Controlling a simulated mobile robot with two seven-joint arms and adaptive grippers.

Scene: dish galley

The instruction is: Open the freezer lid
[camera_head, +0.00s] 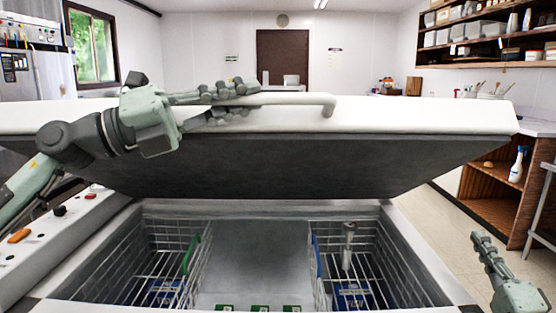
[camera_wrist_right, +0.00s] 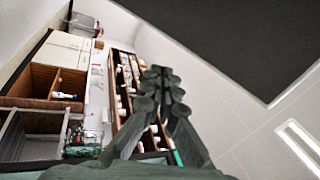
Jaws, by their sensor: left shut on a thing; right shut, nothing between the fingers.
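The white freezer lid (camera_head: 420,115) is raised at a slant across the head view, its dark underside facing the open freezer below. A white bar handle (camera_head: 318,101) runs along the lid's front edge. My left gripper (camera_head: 245,94) is shut on the handle at its left part; the fingers cover that part. The freezer body (camera_head: 420,225) stands open beneath the lid. My right gripper (camera_head: 477,240) is shut and empty, low at the right, beside the freezer and apart from the lid. It also shows in the right wrist view (camera_wrist_right: 160,75).
Inside the freezer are a left wire basket (camera_head: 150,255), a right wire basket (camera_head: 375,265) and several green-marked packs (camera_head: 260,308) between them.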

